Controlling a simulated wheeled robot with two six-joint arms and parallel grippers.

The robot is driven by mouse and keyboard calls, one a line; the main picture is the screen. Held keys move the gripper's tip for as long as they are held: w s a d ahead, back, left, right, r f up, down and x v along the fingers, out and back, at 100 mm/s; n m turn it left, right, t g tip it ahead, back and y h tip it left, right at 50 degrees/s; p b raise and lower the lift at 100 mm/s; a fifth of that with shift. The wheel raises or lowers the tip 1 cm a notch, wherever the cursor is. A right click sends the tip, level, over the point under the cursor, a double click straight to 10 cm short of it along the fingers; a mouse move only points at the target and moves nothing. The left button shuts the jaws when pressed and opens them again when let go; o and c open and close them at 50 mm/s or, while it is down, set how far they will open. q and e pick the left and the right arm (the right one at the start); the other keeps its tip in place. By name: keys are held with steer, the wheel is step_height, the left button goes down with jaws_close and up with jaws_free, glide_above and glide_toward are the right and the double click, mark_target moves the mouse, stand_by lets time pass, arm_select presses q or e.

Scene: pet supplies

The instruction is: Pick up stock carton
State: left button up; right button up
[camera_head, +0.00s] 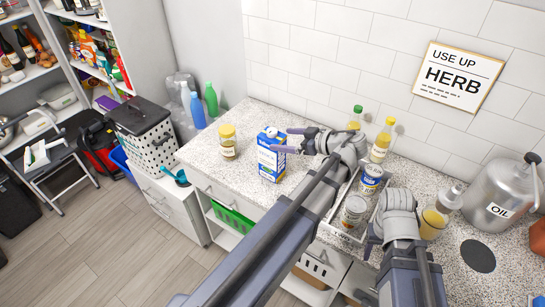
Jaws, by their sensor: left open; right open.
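The stock carton (269,163) is a blue and white box with a cap on top. It stands upright on the speckled counter. My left gripper (281,139) is open at the carton's upper right. One finger crosses in front of the carton's upper face and the other is near its top right edge. I cannot tell whether the fingers touch it. My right gripper (371,240) is open and empty near the front edge of the counter, right of the cans, and partly hidden by its own arm.
A yellow-lidded jar (227,148) stands left of the carton. Right of it are a white tray (345,234) with cans (354,211), two bottles (380,146) by the wall, and a metal oil can (497,199). The counter (250,118) is clear behind the carton.

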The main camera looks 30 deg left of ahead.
mark_target(276, 137)
arm_select(q)
steer(key=shift+w+a+f, duration=0.1)
steer(key=shift+a+f, duration=0.1)
steer(key=shift+a, duration=0.2)
arm_select(e)
steer(key=shift+f, duration=0.15)
arm_select(q)
steer(key=b+x, duration=0.1)
steer(key=x, duration=0.4)
steer(key=shift+w+a+r+b, duration=0.1)
steer(key=shift+b, duration=0.25)
arm_select(e)
steer(key=shift+f, duration=0.85)
arm_select(q)
jaws_close()
steer(key=shift+r, duration=0.1)
